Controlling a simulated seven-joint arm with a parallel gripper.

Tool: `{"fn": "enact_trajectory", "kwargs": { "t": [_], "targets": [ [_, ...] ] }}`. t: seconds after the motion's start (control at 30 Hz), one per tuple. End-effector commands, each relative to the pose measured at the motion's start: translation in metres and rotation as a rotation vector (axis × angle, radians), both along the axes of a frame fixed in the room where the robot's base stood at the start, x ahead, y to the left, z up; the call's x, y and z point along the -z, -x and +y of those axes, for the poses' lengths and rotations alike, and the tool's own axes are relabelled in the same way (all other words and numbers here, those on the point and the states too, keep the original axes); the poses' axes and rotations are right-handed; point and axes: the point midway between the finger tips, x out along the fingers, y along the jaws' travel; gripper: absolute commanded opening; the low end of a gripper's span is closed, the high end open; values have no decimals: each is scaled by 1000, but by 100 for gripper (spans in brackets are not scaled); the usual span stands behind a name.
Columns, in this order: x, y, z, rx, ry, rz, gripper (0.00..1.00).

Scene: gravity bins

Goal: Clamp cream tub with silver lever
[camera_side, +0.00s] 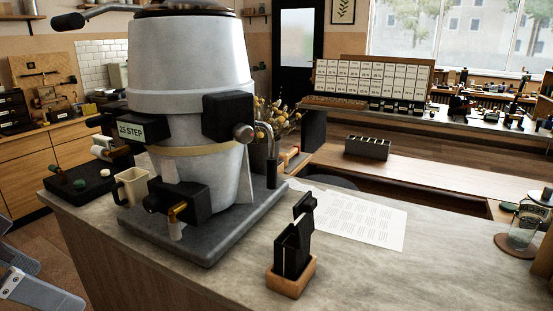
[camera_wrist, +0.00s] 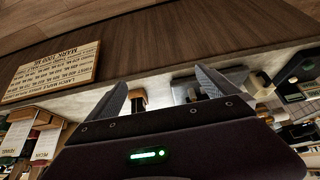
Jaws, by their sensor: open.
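A large pale, cream-white tub (camera_side: 188,55) stands upright on a grey-based machine on the counter in the side view. A silver bent lever (camera_side: 268,140) rises at the machine's right side, near a round metal knob (camera_side: 243,132); whether it is clamped cannot be told. Another silver bar with a black grip (camera_side: 68,22) reaches out left from the tub's top. My gripper (camera_wrist: 161,77) shows in the wrist view, its two grey fingers apart with nothing between them. Grey metal parts at the side view's lower left look like its fingers, well apart from the machine.
The machine's slab base (camera_side: 215,235) carries a 25 STEP label above it. A cream mug (camera_side: 132,187) stands close left. A black holder in a wooden block (camera_side: 291,275), a paper sheet (camera_side: 360,220) and a glass jar (camera_side: 522,232) are to the right.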

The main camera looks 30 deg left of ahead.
Motion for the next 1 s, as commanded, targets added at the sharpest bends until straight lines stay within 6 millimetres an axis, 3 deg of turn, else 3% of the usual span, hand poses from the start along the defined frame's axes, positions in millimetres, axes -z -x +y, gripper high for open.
{"fn": "enact_trajectory", "kwargs": {
  "t": [0.47, 0.57, 0.6, 0.67, 0.73, 0.8, 0.9, 1.0],
  "targets": [
    [0, 0, 0, 0, 0, 0, 98],
    [-1, -4, -1, 1, 3, -5, 84],
    [-5, -15, -3, 6, 9, -22, 76],
    [-16, -48, -9, 15, 30, -71, 65],
    [-32, -111, -21, 23, 68, -168, 51],
    [-46, -187, -34, 16, 106, -292, 49],
    [-50, -290, -49, -19, 138, -472, 49],
    [-38, -369, -57, -68, 140, -634, 49]
  ]
}}
